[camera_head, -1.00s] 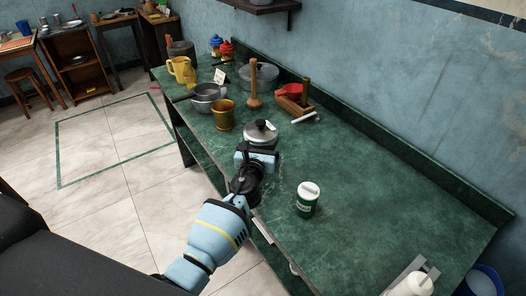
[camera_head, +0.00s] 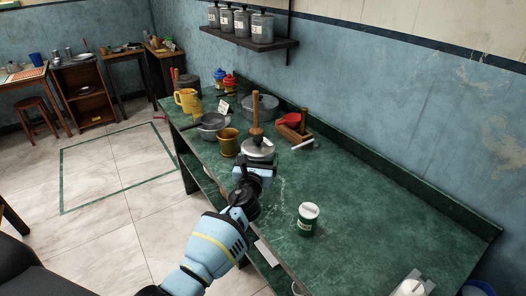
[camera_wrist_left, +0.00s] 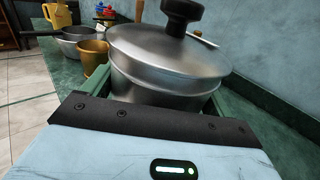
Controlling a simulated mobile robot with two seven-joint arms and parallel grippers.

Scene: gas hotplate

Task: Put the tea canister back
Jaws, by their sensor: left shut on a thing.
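A lidded metal canister with a black knob (camera_head: 257,148) is at my left gripper (camera_head: 257,166) in the head view. It fills the upper middle of the left wrist view (camera_wrist_left: 165,65), upright between my fingers. My left gripper is shut on it. Its label is not readable, and I cannot tell whether its base touches the counter. Similar grey canisters with white labels (camera_head: 241,22) stand on the wall shelf (camera_head: 265,43). My right gripper is not in view.
The green counter (camera_head: 370,225) is mostly clear on the right. A green jar with a white lid (camera_head: 308,219) stands near its front edge. A brass mug (camera_head: 228,143), a grey pan (camera_head: 211,125), a pot and a wooden tool box crowd the left. The shelf's right end is bare.

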